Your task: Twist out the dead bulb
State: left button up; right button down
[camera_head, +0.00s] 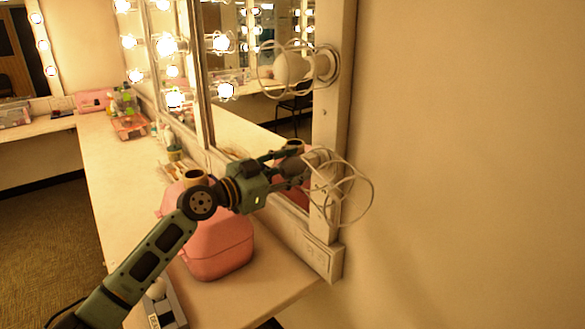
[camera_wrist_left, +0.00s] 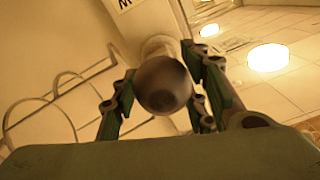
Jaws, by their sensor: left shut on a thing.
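The dead bulb (camera_wrist_left: 163,85) is a dark, greyish globe in the left wrist view, in front of a pale socket (camera_wrist_left: 160,45). My left gripper (camera_head: 305,168) is shut on it, with a finger on each side of the globe in the wrist view. In the head view the fingers hide most of the bulb at the lower lamp place on the white mirror frame (camera_head: 330,115). A wire cage (camera_head: 352,200) hangs beside the fingertips and also shows in the left wrist view (camera_wrist_left: 45,112). I cannot tell whether the bulb is still seated. My right gripper is not in view.
A pink case (camera_head: 222,250) stands on the counter (camera_head: 115,205) under my arm. A caged, unlit white bulb (camera_head: 290,67) is higher on the frame. The right wall is bare.

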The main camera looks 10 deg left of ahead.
pick_arm(q)
jog(key=shift+w+a+r+n+p, duration=0.15)
jog(key=shift+n+p, duration=0.25)
jog(key=shift+n, duration=0.5)
jog(key=shift+s+r+n+p, duration=0.1)
jog(key=shift+r+n+p, duration=0.25)
jog(key=shift+n, duration=0.55)
jog(key=shift+f, duration=0.1)
jog(key=shift+n+p, duration=0.6)
jog(key=shift+n, duration=0.3)
jog(key=shift+w+n+p, duration=0.1)
jog(key=shift+n+p, duration=0.65)
jog(key=shift+n, duration=0.65)
jog(key=shift+a+f, duration=0.1)
jog(key=shift+f, duration=0.05)
